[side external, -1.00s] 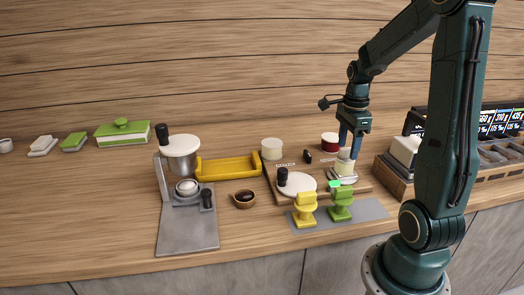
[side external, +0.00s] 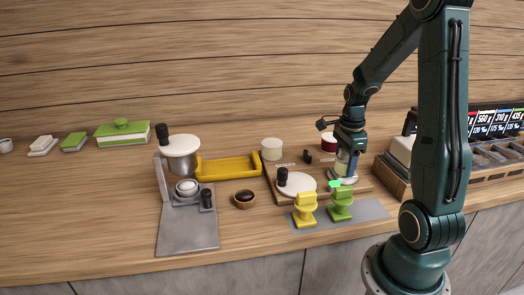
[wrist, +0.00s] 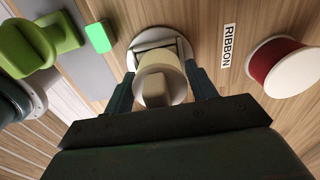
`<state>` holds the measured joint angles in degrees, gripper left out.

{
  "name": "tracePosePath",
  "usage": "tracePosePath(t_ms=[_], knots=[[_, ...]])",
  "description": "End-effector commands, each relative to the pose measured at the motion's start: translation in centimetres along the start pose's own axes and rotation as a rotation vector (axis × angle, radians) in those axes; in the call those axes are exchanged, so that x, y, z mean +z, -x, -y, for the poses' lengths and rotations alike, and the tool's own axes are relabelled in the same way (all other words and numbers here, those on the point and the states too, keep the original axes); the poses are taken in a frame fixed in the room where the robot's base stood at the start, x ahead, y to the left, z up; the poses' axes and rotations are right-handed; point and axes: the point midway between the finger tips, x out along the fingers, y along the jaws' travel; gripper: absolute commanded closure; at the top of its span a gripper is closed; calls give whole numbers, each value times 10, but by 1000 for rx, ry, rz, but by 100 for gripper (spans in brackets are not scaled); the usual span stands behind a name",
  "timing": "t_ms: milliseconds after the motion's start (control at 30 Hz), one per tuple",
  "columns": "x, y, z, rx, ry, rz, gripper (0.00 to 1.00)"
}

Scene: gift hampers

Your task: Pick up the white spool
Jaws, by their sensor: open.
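A cream-white cylinder (wrist: 160,72) with a small pale block on its top stands on a round pale base between my fingers. I cannot tell for sure if it is the white spool. My gripper (wrist: 159,76) is open, one finger on each side of it, with no clear grip. In the side view my gripper (side external: 346,170) is low over the wooden board, and its fingers hide most of the cylinder. Another cream-white, spool-like cylinder (side external: 271,149) stands at the back left of the board, away from my gripper.
A red spool with pale ends (wrist: 285,67) stands close by on the right, past a RIBBON label (wrist: 227,45). Green (side external: 341,204) and yellow (side external: 305,209) stamp-like pieces stand in front. A wooden box (side external: 396,166) is just right of my gripper.

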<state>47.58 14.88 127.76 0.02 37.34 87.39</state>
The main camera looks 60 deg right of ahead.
Motion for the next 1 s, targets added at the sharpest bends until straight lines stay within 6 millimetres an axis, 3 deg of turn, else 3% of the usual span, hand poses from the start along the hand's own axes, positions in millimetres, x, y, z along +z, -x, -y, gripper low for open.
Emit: tracePosePath(t_ms=[400,433,600,1000], knots=[[0,0,0,0,0,0,43],[0,0,0,0,0,0,45],[0,0,0,1,0,0,75],[0,4,0,0,0,0,75]])
